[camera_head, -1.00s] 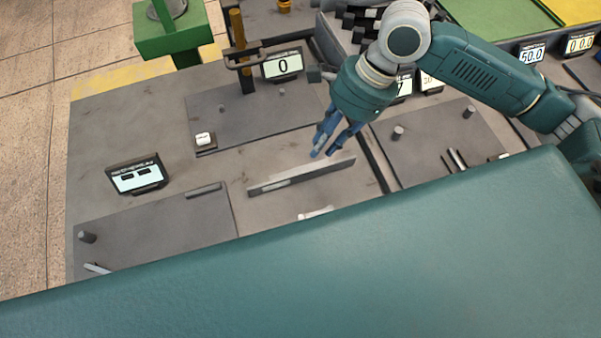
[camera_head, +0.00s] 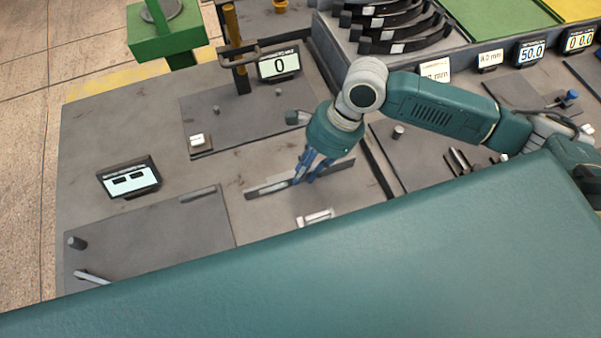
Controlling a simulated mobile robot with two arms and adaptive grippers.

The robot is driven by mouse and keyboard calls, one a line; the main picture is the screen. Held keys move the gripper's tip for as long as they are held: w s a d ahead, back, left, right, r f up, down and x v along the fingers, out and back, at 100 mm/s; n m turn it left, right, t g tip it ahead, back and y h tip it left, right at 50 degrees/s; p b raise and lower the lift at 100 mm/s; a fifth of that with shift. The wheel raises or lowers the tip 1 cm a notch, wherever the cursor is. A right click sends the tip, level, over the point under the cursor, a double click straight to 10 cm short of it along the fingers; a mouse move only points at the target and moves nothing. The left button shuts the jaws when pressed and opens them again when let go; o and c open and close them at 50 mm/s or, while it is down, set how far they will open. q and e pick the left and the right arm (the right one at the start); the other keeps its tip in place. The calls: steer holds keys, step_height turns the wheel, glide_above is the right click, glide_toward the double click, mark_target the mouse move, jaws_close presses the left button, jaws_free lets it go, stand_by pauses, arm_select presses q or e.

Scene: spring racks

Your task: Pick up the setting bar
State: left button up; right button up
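The long thin grey bar, which I take to be the setting bar (camera_head: 263,190), lies on the bench in the middle of the head view, with a pale patch near its left part. My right gripper (camera_head: 304,180) points down at its middle, and its blue fingers cover part of it. The two fingertips look apart, so it appears open. I cannot tell whether they touch the bar, which still seems to rest on the bench. My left gripper is out of view.
A small white-topped piece (camera_head: 315,217) lies just in front of the bar. Displays (camera_head: 129,178) and (camera_head: 279,64) stand on the bench. A rack of dark curved springs (camera_head: 395,22) is at the back. My teal body hides the front.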

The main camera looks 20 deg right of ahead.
steer(key=shift+x, duration=1.1)
jaws_close()
steer(key=shift+r, duration=0.1)
steer(key=shift+w, duration=0.1)
